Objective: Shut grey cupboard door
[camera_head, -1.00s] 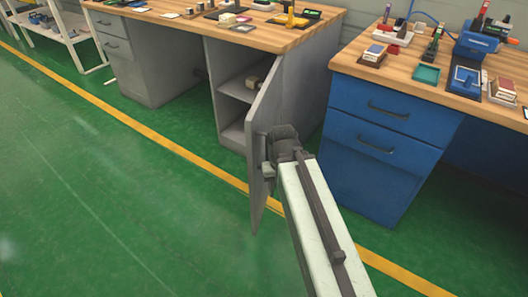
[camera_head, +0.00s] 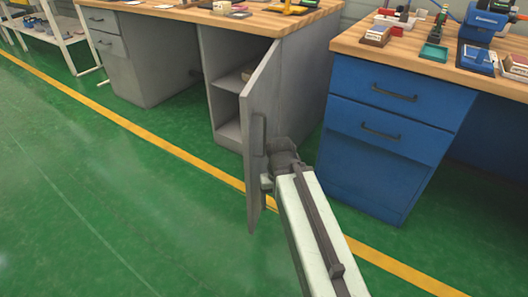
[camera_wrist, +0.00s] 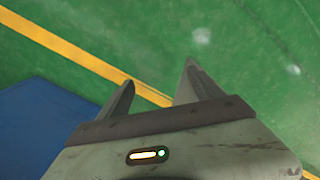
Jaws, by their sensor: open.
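The grey cupboard door (camera_head: 261,100) stands open in the head view, swung out from the grey cupboard (camera_head: 307,85) under the wooden worktop. Part of the cupboard's inside, with a shelf (camera_head: 236,80), shows to the left of the door. My gripper (camera_head: 266,180) is at the lower part of the door, by its right-hand face; whether it touches the door is hard to tell. In the wrist view my gripper (camera_wrist: 155,82) has its two fingers apart with only floor between them. The door cannot be made out in the wrist view.
A blue drawer cabinet (camera_head: 385,140) stands to the right of the door, with a narrow gap between. Its worktop (camera_head: 400,50) carries tools and small boxes. Green floor (camera_head: 120,210) with a yellow line is clear in front and to the left.

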